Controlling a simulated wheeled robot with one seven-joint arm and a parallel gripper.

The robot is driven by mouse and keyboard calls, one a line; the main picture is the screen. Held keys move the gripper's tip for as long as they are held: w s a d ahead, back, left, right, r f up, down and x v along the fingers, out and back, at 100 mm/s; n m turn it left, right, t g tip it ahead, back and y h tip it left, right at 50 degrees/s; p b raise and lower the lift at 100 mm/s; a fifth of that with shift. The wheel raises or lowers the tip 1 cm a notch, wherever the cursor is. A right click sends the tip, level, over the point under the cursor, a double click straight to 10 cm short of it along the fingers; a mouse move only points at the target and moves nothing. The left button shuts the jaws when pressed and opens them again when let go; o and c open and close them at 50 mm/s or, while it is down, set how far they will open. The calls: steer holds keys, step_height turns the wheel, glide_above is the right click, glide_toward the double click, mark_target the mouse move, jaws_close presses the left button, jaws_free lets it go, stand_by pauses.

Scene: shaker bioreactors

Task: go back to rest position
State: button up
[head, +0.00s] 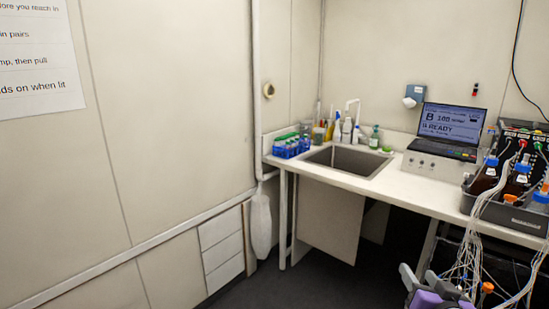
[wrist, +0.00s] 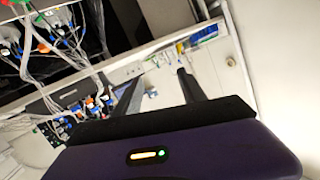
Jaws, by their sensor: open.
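My gripper (wrist: 159,82) shows in the wrist view as two dark fingers standing apart, with nothing held between them. Its purple body fills the bottom of that view. In the head view, my gripper (head: 420,277) is low at the right, below and in front of the counter. The purple body and grey parts show there, partly cut off by the bottom edge. The task names no other object.
At right, a grey tray (head: 500,212) holds brown bottles, with loose tubes (head: 468,250) hanging close to my gripper. Dark floor (head: 310,285) at centre is clear.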

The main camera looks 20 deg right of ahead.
steer(key=s+a+f+n+y, duration=0.3)
steer(key=s+a+n, duration=0.1)
steer(key=s+a, duration=0.9)
steer(key=s+a+f+n+t+y, duration=0.1)
steer(key=s+a+f+n+y, duration=0.2)
steer(key=s+a, duration=1.1)
steer(key=s+n+y, duration=0.1)
steer(key=s, duration=0.4)
steer(key=shift+s+a, duration=0.15)
steer(key=shift+a, duration=0.05)
steer(key=shift+o, duration=0.2)
